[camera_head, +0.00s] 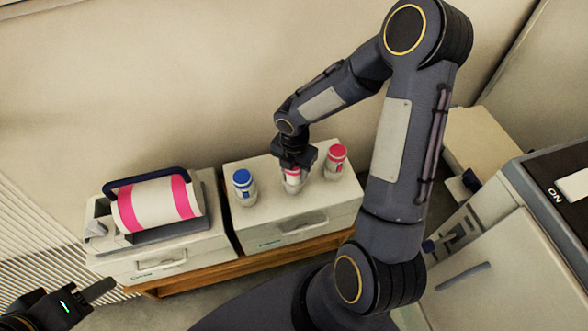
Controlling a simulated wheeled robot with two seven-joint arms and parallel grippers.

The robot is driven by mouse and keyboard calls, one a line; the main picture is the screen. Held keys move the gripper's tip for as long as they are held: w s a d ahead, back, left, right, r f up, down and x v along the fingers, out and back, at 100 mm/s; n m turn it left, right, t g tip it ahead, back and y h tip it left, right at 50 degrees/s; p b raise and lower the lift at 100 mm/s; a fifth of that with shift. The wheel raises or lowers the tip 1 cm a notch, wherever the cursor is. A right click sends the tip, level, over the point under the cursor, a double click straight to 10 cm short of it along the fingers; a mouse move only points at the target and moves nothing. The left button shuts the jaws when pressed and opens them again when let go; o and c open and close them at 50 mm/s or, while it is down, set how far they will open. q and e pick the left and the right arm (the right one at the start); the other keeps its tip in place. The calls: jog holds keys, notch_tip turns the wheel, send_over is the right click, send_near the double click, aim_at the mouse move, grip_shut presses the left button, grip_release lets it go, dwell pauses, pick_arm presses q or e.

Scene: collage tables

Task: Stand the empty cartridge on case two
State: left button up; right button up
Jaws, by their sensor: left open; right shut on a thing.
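My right gripper (292,166) points down over the right-hand white case (266,226) and is shut on a white cartridge with red bands (292,182). The gripper hides the top of this cartridge. Its base is at or just above the case top; I cannot tell if it touches. A blue-topped cartridge (244,188) stands upright to its left, and a red-topped cartridge (335,162) stands upright to its right, both on the same case. I cannot read the case labels or tell which cartridge is empty. My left gripper (98,291) is open at the lower left, away from the cases.
The left-hand white case (150,262) carries a pink-banded white roll (155,204) under a dark handle. Both cases rest on a wooden stand (195,276). A large machine (500,250) with a dark "ON" panel stands at the right. A pale box (485,145) sits behind it.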

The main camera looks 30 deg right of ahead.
jog(key=o, duration=0.6)
jog(key=shift+f, duration=0.1)
jog(key=o, duration=0.5)
jog(key=shift+c, duration=0.2)
